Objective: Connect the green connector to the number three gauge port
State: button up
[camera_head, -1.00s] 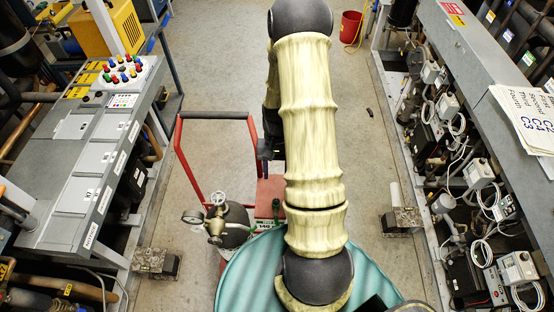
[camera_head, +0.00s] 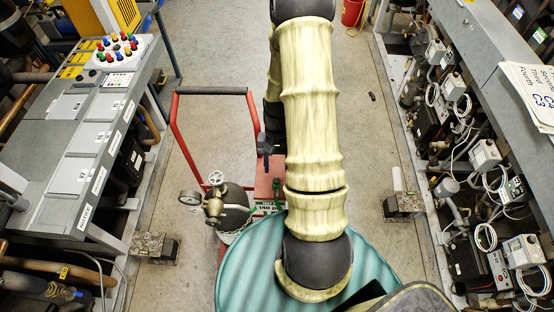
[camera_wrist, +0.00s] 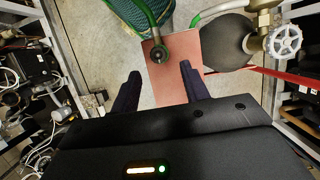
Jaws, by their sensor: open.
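The green connector (camera_wrist: 158,53) is at the end of a green hose, above the red cart plate in the wrist view. It lies beyond my fingertips, roughly between them in the picture, apart from both. My gripper (camera_wrist: 160,72) is open and empty, its two dark fingers spread. In the head view a green fitting (camera_head: 277,195) shows beside my arm at the cart. A round gauge (camera_head: 190,198) sits on a dark cylinder's brass valve. I cannot make out a number three gauge port in either view.
A red cart (camera_head: 173,135) carries the dark cylinder (camera_head: 234,198) with its white handwheel (camera_wrist: 285,40). A grey control desk (camera_head: 75,160) is at left. Equipment racks (camera_head: 480,150) line the right. Floor between is mostly clear.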

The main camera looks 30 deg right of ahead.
aim_at(276, 179)
jog(key=b+x, duration=0.3)
jog(key=x, duration=0.3)
jog(key=shift+f+b, duration=0.1)
jog(key=shift+b, duration=0.25)
jog(key=c, duration=0.9)
